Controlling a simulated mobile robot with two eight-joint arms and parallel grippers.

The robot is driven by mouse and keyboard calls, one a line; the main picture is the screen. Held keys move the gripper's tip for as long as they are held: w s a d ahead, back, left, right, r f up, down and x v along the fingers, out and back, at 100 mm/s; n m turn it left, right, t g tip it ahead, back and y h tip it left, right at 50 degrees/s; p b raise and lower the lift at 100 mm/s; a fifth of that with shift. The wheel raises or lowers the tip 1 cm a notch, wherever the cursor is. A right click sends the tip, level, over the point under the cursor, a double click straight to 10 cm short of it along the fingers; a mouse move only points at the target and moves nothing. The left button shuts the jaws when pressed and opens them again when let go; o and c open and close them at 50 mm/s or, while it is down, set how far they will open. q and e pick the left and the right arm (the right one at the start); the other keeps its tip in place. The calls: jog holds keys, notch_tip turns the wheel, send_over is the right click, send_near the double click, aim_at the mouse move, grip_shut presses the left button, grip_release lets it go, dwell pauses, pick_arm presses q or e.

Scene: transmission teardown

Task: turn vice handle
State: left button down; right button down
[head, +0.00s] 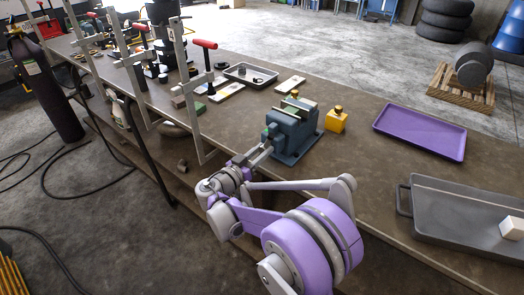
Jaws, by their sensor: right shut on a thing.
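The blue vice (291,143) stands on the workbench near its front edge, in the middle of the head view. Its jaws are at the top, with a light piece between or beside them that I cannot make out. My right gripper (263,149) reaches in from below at the vice's front left side. It is shut at the vice's handle end, and its fingers cover most of the vice handle there. How far the handle is turned cannot be told. My left gripper is not in view.
A purple tray (420,131) and a grey tray (466,221) lie further right. A small parts tray (250,75) and a red-handled tool (206,45) are behind to the left. The bench between vice and purple tray is mostly clear.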

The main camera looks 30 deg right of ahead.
jog(key=shift+f, duration=0.15)
jog(key=c, duration=0.6)
grip_release()
jog(key=shift+a, duration=0.1)
jog(key=b+v, duration=0.1)
jog(key=v, duration=0.9)
jog(key=shift+s+a, duration=0.15)
jog(key=shift+a, duration=0.2)
